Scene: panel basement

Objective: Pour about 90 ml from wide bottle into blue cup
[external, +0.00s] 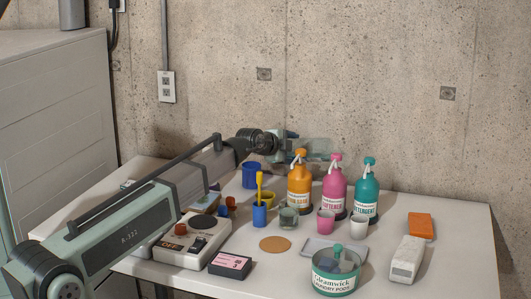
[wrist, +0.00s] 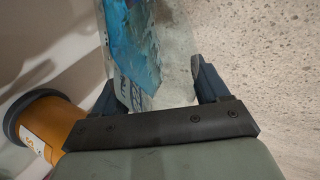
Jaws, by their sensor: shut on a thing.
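My gripper (external: 300,143) is shut on a clear, see-through bottle, taken to be the wide bottle (external: 322,149), and holds it above the back of the table. In the wrist view the bottle (wrist: 178,45) sits between the two fingers (wrist: 155,88), with blue showing in or on it; its mouth and liquid level cannot be made out. The bottle looks tilted. A blue cup (external: 250,176) stands upright on the table, left of and below the gripper. A smaller blue holder (external: 259,217) with a yellow-handled tool stands in front of it. The inside of the blue cup cannot be seen.
Orange (external: 299,187), pink (external: 334,189) and teal (external: 365,190) pump bottles stand below the held bottle. Yellow (external: 270,198), grey-green (external: 289,219), pink (external: 325,223) and white (external: 358,226) cups are close by. A concrete wall (external: 400,100) is behind.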

